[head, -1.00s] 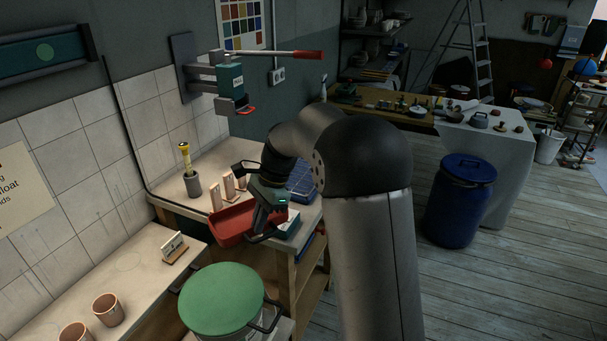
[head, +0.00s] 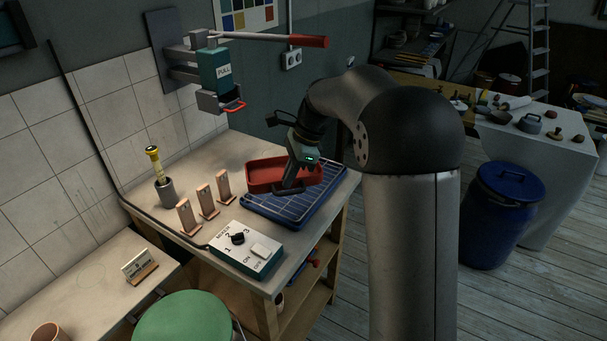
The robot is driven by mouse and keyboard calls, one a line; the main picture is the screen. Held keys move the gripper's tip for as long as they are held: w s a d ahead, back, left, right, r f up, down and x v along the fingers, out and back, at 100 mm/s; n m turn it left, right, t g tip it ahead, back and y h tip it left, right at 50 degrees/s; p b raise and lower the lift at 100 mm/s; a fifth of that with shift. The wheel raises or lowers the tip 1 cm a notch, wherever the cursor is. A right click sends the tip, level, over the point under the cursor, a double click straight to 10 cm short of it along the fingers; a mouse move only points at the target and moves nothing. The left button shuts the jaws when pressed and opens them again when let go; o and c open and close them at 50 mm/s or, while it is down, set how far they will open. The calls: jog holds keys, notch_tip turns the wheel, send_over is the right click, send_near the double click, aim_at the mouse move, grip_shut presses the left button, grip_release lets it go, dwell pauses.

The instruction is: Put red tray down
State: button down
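The red tray (head: 262,175) is at the far end of the workbench, over a blue tray with a wire rack (head: 270,212). My gripper (head: 290,187) is at the red tray's near right side and hides part of it. The fingers are too small and dark to see how they close on the rim. I cannot tell whether the red tray rests on the rack or hangs just above it.
A control box (head: 245,250) with a knob stands in front of the rack. Several clay test pieces (head: 207,200) and a grey cup with a yellow-topped tool (head: 166,190) stand left. A wall-mounted lever press (head: 215,75) hangs above. A green lid (head: 182,322) is nearer.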

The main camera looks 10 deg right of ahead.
jog(key=w+f+p, duration=0.1)
jog(key=w, duration=0.1)
jog(key=w+d+f+p, duration=0.1)
jog(key=w, duration=0.2)
jog(key=w+d+f, duration=0.1)
jog(key=w, duration=0.1)
jog(key=shift+w+d+f+p, duration=0.25)
jog(key=shift+w+f+p, duration=0.1)
jog(key=shift+f+p, duration=0.05)
jog(key=w+f, duration=0.1)
jog(key=f, duration=0.1)
jog(key=w+d+f+p, duration=0.1)
jog(key=w+f, duration=0.1)
jog(key=shift+w+d+f+p, duration=0.15)
jog(key=shift+w+f, duration=0.15)
jog(key=shift+f, duration=0.1)
jog(key=shift+w+d+f+p, duration=0.15)
jog(key=shift+w+f, duration=0.1)
jog(key=shift+f, duration=0.15)
notch_tip(320, 180, down, 3)
jog(key=shift+a+p, duration=0.1)
jog(key=shift+p, duration=0.2)
jog(key=c, duration=2)
grip_release()
jog(key=shift+f, duration=0.2)
jog(key=shift+c, duration=0.2)
jog(key=o, duration=0.4)
